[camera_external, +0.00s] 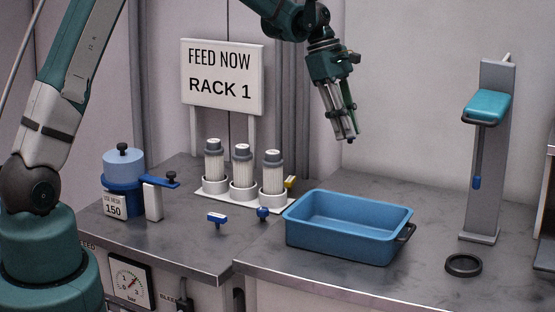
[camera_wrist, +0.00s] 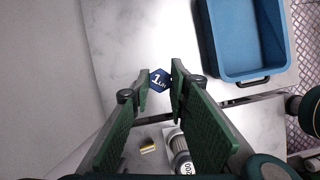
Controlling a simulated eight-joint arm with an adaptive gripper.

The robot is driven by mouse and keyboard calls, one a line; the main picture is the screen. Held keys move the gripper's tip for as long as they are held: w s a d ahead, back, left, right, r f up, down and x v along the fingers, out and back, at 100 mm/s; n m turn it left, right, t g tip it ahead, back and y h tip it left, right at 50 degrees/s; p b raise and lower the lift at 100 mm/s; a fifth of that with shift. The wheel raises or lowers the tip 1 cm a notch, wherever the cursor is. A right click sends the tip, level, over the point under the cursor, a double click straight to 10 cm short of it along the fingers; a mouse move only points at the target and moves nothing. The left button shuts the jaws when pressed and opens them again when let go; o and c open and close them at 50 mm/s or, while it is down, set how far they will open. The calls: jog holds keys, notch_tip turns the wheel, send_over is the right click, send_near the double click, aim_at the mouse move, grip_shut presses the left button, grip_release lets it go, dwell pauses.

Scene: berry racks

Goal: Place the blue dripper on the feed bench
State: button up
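My gripper (camera_external: 345,139) points down above the bench behind the tray, clear of the surface. The grey bench top (camera_external: 200,238) also carries two small blue pieces, one on the left (camera_external: 217,218) and one on the right (camera_external: 263,213).
The blue tray (camera_external: 348,246) stands right of three filter cartridges (camera_external: 242,168) in a white rack. A small yellow piece (camera_external: 290,181) is beside them. A black ring (camera_external: 463,265) and a grey stand (camera_external: 490,150) are at the right. A blue canister (camera_external: 123,185) is at the left.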

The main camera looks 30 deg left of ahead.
jog(key=s+d+f, duration=0.1)
jog(key=d+f, duration=0.2)
jog(key=f, duration=0.2)
jog(key=shift+d, duration=0.4)
jog(key=shift+f, duration=3.15)
jog(key=shift+f, duration=0.1)
jog(key=shift+f, duration=1.8)
jog(key=shift+f+b, duration=0.1)
jog(key=shift+b, duration=0.2)
